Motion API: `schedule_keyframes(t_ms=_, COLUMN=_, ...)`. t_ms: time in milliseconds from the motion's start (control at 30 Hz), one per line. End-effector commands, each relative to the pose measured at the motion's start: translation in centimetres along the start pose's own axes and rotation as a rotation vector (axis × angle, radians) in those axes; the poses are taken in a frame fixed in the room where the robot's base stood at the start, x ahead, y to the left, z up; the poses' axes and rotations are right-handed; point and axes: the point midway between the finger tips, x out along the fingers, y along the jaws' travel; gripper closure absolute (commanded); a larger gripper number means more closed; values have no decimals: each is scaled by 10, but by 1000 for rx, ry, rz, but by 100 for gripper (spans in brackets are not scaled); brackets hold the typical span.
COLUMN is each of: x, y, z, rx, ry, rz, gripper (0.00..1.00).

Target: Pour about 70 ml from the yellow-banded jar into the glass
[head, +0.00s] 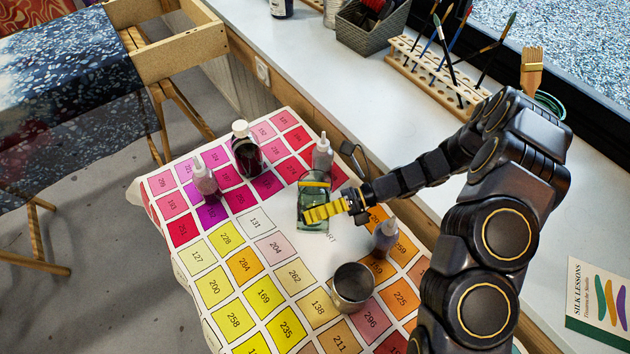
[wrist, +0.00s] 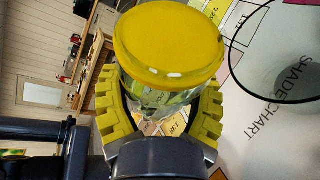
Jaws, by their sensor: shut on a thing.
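The yellow-banded jar (wrist: 165,50) is clear glass with a wide yellow band or top. It sits between the yellow ridged fingers of my gripper (wrist: 160,110), which is shut on it. In the head view my gripper (head: 326,212) is over the chart's middle, with greenish clear glass showing around its fingers. There the jar and the glass overlap, and I cannot separate them surely. In the wrist view the rim of the glass (wrist: 231,66) shows as a thin dark ring beside the jar, over the chart. The jar's tilt and the liquid levels are unclear.
A colour chart (head: 330,262) covers the table. On it stand a dark bottle with a white cap (head: 246,150), small nozzle bottles (head: 204,178) (head: 322,155) (head: 385,238) and a metal cup (head: 352,287). A brush rack (head: 430,70) stands on the sill.

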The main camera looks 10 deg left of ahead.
Motion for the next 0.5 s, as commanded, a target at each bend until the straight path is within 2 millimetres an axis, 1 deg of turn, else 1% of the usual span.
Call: schedule_keyframes(t_ms=500, x=-2, y=7, z=3, rx=100, ry=7, rz=42, gripper=69)
